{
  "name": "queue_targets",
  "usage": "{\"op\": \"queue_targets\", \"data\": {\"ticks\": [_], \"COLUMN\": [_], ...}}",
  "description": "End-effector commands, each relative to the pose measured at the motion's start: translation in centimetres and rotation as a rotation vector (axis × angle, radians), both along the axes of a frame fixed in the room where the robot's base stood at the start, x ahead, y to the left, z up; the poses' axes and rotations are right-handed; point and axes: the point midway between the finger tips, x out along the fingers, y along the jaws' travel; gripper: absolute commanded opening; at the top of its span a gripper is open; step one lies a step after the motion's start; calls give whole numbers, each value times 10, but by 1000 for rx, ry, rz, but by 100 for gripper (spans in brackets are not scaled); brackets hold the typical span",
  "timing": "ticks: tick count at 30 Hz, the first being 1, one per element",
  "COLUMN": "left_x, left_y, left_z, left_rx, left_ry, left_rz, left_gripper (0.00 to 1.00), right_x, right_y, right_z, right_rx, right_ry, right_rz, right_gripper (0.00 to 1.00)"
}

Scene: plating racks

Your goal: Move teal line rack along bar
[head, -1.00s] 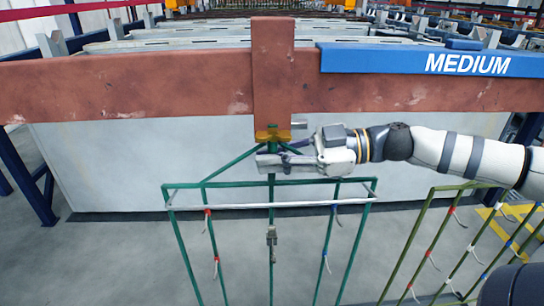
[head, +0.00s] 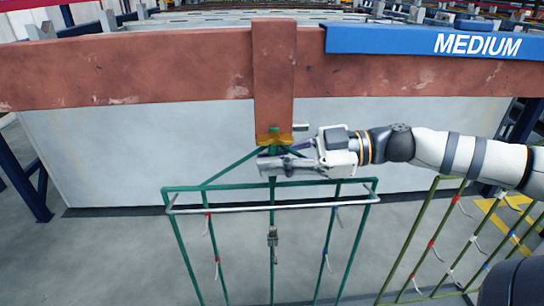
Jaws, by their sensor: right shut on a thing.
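The teal line rack (head: 184,243) hangs upright from the reddish-brown bar (head: 120,72) by a yellow hook piece under a vertical brown plate (head: 273,80). The rack is a green frame with several clips on its rods and a pale crossbar near its top. My right gripper (head: 270,166) comes in from the right and is shut on the rack's central stem, just below the hook. The fingers hide part of the stem. My left gripper is not in view.
A blue MEDIUM sign (head: 430,42) is on the bar at the right. An olive-green rack (head: 420,235) hangs at the lower right, beside the teal one. A large pale tank wall (head: 120,150) stands behind. The space left of the teal rack is clear.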

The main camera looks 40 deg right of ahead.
Motion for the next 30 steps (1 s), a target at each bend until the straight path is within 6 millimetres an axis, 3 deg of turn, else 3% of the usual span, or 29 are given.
{"op": "queue_targets", "data": {"ticks": [1,11,30], "left_x": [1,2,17], "left_y": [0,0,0], "left_z": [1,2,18], "left_rx": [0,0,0], "left_ry": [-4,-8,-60], "left_rz": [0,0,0], "left_gripper": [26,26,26], "right_x": [1,0,-18], "right_y": [0,-1,-28], "right_z": [8,9,10], "right_rx": [2,2,3], "right_ry": [-16,-16,-17], "right_rz": [0,-1,0], "right_gripper": [0,0,0]}}
